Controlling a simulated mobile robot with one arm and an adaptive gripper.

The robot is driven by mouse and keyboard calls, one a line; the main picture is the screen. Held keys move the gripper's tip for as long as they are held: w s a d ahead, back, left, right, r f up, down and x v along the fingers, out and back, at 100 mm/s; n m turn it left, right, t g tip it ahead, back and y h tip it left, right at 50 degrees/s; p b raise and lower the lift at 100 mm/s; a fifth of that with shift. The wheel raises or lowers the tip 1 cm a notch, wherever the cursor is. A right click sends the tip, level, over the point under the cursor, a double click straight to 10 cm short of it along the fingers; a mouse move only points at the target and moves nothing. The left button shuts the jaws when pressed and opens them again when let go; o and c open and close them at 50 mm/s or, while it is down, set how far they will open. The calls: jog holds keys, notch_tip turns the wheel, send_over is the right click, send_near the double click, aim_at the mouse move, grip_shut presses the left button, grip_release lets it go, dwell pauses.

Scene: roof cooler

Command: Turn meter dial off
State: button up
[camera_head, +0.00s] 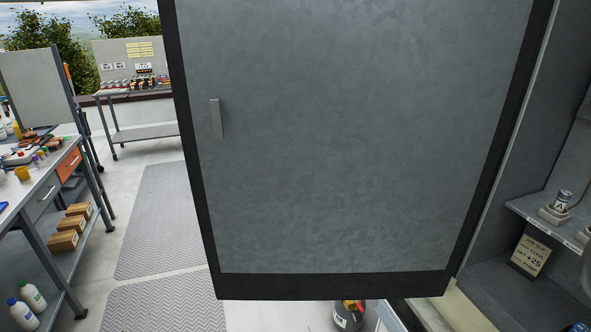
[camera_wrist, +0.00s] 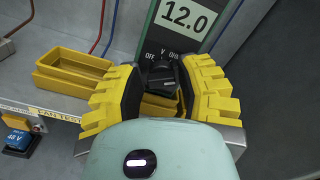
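The meter (camera_wrist: 189,22) is a green-framed unit at the top of the wrist view, and its display reads 12.0. Below the display are OFF, V and a third, partly hidden label. Its black dial (camera_wrist: 164,71) sits under these labels; its exact pointing direction is hard to tell. My gripper (camera_wrist: 161,82) has yellow fingers with black pads, spread apart on both sides of the dial. Contact between pads and dial is not clear. In the head view, the meter, dial and gripper are not visible; a large grey door panel (camera_head: 350,140) fills the middle.
Yellow bins (camera_wrist: 72,72) stand left of my gripper, with another partly behind the fingers. Red and blue cables run up the wall. A blue 48 V switch (camera_wrist: 18,139) is at lower left. A workbench (camera_head: 45,190) and floor mats (camera_head: 160,220) lie left of the door.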

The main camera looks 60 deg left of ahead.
grip_shut()
